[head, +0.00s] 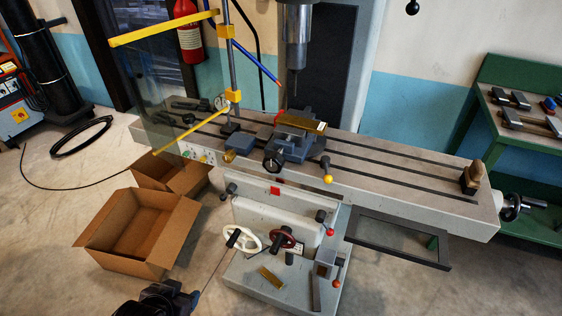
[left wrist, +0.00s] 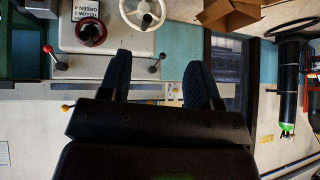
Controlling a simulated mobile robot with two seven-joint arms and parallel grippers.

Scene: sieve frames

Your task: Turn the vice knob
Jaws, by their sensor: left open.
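The grey-blue vice (head: 295,142) sits on the slotted machine table, with a brass-coloured block (head: 302,122) on top. A dark round knob (head: 273,161) is on its front side. My left gripper (head: 165,297) is at the bottom edge of the head view, low and well away from the vice, touching nothing visible. In the left wrist view its two dark fingers (left wrist: 159,75) are spread apart with nothing between them. I cannot make out the vice knob in that view. My right gripper is not in view.
Open cardboard boxes (head: 142,232) stand on the floor at left. A white handwheel (head: 242,238), a dark red handwheel (head: 282,237) and ball-ended levers stick out from the machine's front. A yellow-framed clear guard (head: 170,80) stands left of the vice. A drill spindle (head: 297,40) hangs above.

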